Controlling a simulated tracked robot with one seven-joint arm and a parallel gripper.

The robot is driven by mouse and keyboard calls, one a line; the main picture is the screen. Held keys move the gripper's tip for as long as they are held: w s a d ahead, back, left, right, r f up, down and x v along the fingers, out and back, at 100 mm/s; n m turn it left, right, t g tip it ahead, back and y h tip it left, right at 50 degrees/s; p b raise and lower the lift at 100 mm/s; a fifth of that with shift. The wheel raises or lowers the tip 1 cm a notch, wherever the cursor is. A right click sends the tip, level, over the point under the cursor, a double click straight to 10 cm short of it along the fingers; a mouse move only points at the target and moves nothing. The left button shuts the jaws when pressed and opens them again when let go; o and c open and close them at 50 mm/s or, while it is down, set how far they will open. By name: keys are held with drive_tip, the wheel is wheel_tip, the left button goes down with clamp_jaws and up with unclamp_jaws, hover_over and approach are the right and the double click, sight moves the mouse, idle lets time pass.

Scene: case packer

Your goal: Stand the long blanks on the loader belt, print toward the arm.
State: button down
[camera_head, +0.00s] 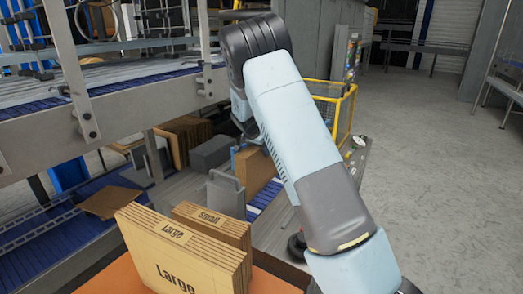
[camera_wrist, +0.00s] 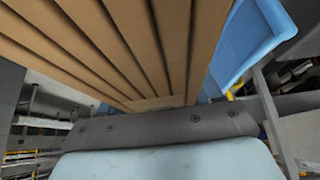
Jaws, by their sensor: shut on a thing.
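A bundle of brown blanks (camera_head: 258,172) stands upright below my wrist in the head view. My gripper (camera_head: 249,138) is shut on it from above, though the fingers are mostly hidden by the arm. In the wrist view the edges of several brown blanks (camera_wrist: 130,45) fill the top, close to the camera. A stack marked Large (camera_head: 180,255) and a stack marked Small (camera_head: 214,222) stand upright at the front, print facing the head camera. A blue belt (camera_head: 250,212) shows beside the held bundle; whether the bundle touches it I cannot tell.
A grey plate stand (camera_head: 225,194) is left of the held bundle. A loose brown sheet (camera_head: 108,203) lies by the left blue conveyor (camera_head: 40,260). More brown blanks (camera_head: 185,135) stand behind. A yellow frame (camera_head: 345,110) is right of the arm. The floor at right is open.

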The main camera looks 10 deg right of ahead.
drive_tip(key=shift+c, duration=1)
unclamp_jaws()
